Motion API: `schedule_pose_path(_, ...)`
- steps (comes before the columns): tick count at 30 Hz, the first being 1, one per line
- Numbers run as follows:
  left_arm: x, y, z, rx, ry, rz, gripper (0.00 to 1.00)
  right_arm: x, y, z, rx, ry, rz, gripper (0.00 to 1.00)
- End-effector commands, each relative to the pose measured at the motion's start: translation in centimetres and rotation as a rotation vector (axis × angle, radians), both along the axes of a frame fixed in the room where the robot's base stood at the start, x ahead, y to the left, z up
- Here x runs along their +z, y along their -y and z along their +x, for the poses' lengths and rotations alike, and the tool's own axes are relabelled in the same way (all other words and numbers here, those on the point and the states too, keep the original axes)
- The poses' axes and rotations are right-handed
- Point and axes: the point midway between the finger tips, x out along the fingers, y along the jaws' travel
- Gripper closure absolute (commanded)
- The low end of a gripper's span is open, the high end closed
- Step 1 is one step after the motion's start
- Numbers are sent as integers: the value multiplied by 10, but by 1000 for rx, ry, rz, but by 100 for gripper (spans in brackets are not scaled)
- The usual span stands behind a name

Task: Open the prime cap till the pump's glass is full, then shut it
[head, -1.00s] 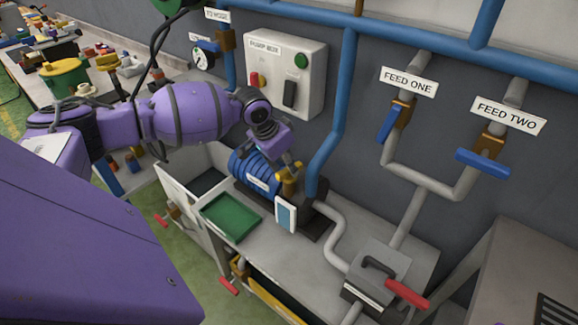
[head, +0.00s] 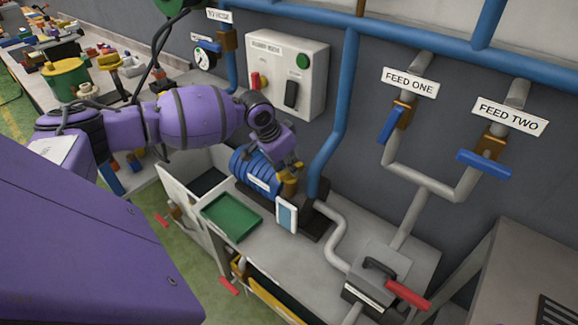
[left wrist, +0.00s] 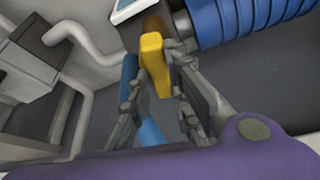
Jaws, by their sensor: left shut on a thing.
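The blue ribbed pump (head: 252,170) stands on the bench below the switch box. In the head view the left gripper (head: 287,164) comes down over the fitting from the upper left and partly hides the cap. The pump's glass (head: 287,216) is a white-framed pale blue window in front of the fitting. Its level is too small to read. My right gripper is out of view.
A green tray (head: 231,216) lies left of the glass. A blue pipe (head: 339,120) rises close behind the fitting. The switch box (head: 287,78) and a gauge (head: 205,58) are on the wall. Feed one's valve (head: 391,124) and feed two's (head: 484,163) are at right.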

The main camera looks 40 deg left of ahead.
Motion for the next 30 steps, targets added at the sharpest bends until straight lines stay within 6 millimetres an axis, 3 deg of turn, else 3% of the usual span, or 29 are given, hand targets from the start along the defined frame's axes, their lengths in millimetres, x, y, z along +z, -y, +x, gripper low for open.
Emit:
schedule_pose_path(11, -1, -1, 0, -205, -2, -3, 100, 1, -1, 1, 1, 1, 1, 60)
schedule_pose_path(30, -5, -3, 3, -811, -4, -5, 100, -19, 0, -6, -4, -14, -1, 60)
